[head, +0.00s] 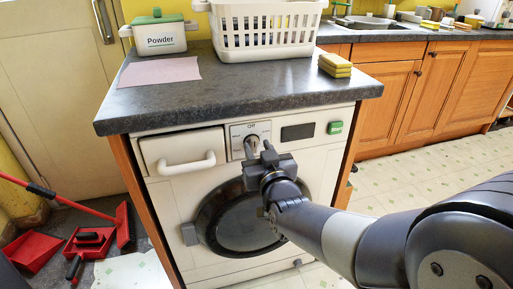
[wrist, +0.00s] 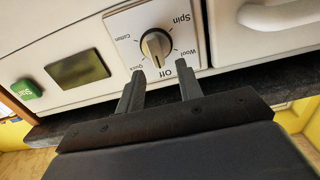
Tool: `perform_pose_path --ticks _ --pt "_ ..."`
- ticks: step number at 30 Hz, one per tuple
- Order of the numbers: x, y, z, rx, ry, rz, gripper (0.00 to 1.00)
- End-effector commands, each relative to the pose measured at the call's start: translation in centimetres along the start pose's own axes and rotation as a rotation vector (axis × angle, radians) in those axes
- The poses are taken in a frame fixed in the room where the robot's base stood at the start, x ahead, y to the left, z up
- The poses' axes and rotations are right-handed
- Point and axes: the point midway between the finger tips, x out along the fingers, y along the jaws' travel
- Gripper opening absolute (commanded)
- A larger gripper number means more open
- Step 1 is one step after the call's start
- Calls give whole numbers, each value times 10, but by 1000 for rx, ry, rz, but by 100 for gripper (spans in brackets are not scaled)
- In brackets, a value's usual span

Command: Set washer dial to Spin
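The washer (head: 240,250) is white and stands under a dark counter, its round door shut. Its dial (wrist: 156,43) is a metallic knob on a white plate, which appears rotated in the wrist view. The plate reads Spin, Wool, Off, Quick and Cotton. In the head view the dial (head: 252,139) is partly covered by my gripper (head: 259,147). My gripper (wrist: 160,71) is open and empty. Its two fingers point at the knob from the Off side, with tips just short of it; no contact shows.
A drawer handle (head: 187,163) sticks out left of the dial. A small display (head: 297,132) and green Start button (head: 335,128) lie to its right. The counter edge (head: 240,115) overhangs above. A red dustpan (head: 35,252) and brush lie on the floor at left.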

Motion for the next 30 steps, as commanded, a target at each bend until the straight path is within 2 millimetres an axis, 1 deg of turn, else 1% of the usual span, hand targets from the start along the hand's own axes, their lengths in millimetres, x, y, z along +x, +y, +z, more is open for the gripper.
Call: perform_pose_path --ticks 1,3,6,16,28,30 --pt "7 0 2 0 -1 0 35" --pt "13 0 1 0 -1 0 35" --pt "18 0 1 0 -1 0 35" --pt "20 0 0 0 0 0 34" --pt "20 0 0 0 -1 0 1" --pt "20 0 0 0 -1 0 0"
